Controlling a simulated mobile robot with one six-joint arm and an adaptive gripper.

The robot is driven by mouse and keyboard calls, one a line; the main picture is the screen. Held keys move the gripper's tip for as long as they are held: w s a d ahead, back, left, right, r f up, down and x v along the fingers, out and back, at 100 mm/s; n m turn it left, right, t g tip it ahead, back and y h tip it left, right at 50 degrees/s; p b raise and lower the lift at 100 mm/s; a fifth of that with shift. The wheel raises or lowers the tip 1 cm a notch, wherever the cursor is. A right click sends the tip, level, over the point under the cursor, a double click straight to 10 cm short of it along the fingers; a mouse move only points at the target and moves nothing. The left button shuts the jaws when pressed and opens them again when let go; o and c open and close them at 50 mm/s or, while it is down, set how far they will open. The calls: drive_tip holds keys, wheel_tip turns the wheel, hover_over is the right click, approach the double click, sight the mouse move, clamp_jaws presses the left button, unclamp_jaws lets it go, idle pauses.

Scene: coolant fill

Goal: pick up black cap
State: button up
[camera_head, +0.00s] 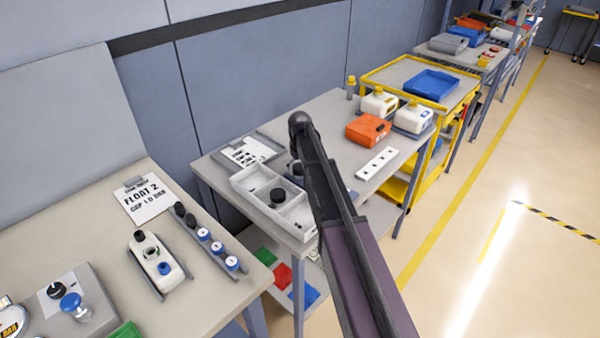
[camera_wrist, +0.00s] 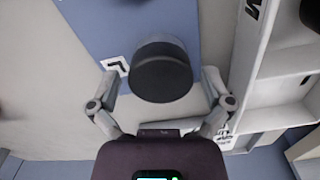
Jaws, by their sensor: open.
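A round black cap (camera_wrist: 160,72) shows in the wrist view over a blue mat with a white corner mark. My gripper (camera_wrist: 160,80) is open, with one finger on each side of this cap and a visible gap at both sides. I cannot tell the height of the fingers above the mat. In the head view my arm hides the gripper and this cap. Another black cap (camera_head: 277,195) sits in a compartment of the white tray (camera_head: 253,199).
The tray wall (camera_wrist: 257,60) stands close to the right finger in the wrist view. In the head view, a clipboard (camera_head: 248,151) lies behind the tray. An orange box (camera_head: 368,130) and a white strip (camera_head: 377,163) lie to the right.

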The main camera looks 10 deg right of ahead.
sight(300, 166)
idle(0.4)
drive_tip(key=c, duration=0.9)
drive_tip(key=shift+r, duration=0.1)
wheel_tip(300, 166, up, 10)
drive_tip(key=p, duration=1)
idle(0.3)
